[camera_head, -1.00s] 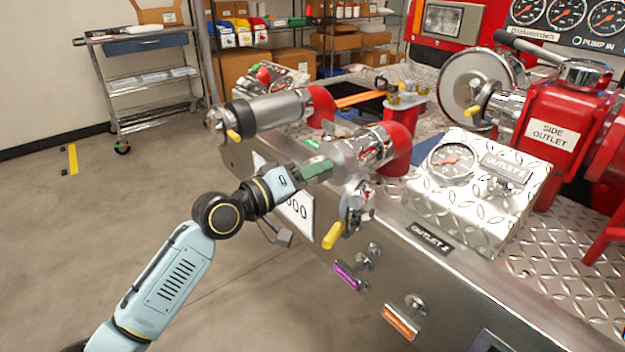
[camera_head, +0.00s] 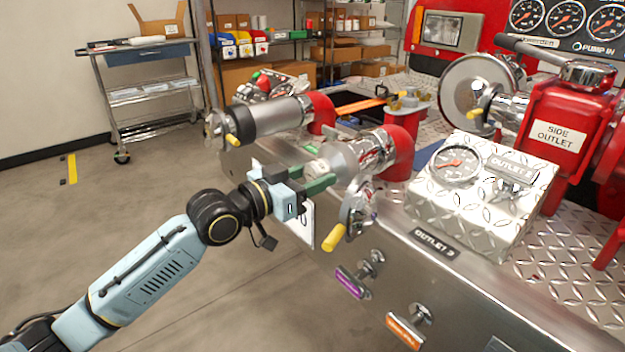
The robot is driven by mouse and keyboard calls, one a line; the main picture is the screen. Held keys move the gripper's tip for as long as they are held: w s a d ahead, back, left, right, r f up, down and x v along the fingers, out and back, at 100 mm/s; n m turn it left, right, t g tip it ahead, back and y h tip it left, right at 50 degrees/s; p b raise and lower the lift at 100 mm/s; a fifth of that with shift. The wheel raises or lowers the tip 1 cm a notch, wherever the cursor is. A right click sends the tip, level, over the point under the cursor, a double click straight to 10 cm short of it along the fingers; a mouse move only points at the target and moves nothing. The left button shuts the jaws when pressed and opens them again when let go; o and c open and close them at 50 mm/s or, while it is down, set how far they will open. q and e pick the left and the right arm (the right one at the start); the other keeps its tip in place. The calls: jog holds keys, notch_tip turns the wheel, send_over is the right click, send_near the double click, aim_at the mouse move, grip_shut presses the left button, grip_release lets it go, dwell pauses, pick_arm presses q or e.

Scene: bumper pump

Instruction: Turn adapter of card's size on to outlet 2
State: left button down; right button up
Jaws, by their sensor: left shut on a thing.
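The outlet 2 pipe (camera_head: 372,150) is a silver fitting on a red elbow, with the "OUTLET 2" label (camera_head: 434,244) on the bumper face at its lower right. A pale adapter (camera_head: 317,170) sits at the pipe's open left end. My left gripper (camera_head: 318,180) is shut on the adapter, its green fingers on either side of it. The fingers hide part of the adapter, and I cannot tell whether it is seated on the outlet. My right gripper is not in view.
A yellow-handled valve (camera_head: 334,237) hangs just below the outlet. A second silver outlet pipe (camera_head: 268,117) lies behind, and a gauge box (camera_head: 481,190) stands to the right. Purple (camera_head: 350,283) and orange (camera_head: 405,330) pull handles stick out below.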

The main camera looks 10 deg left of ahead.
pick_arm(q)
jog(key=c, duration=0.7)
grip_release()
jog(key=shift+s+r, duration=0.2)
jog(key=shift+r, duration=0.15)
jog(key=shift+o, duration=0.6)
jog(key=shift+f, duration=0.25)
jog(key=o, duration=0.3)
jog(key=shift+w, duration=0.1)
jog(key=shift+p+v, duration=0.65)
jog(key=shift+v, duration=0.65)
jog(key=p+v, duration=0.1)
jog(key=v, duration=0.3)
jog(key=shift+a, duration=0.15)
jog(key=shift+s, duration=0.25)
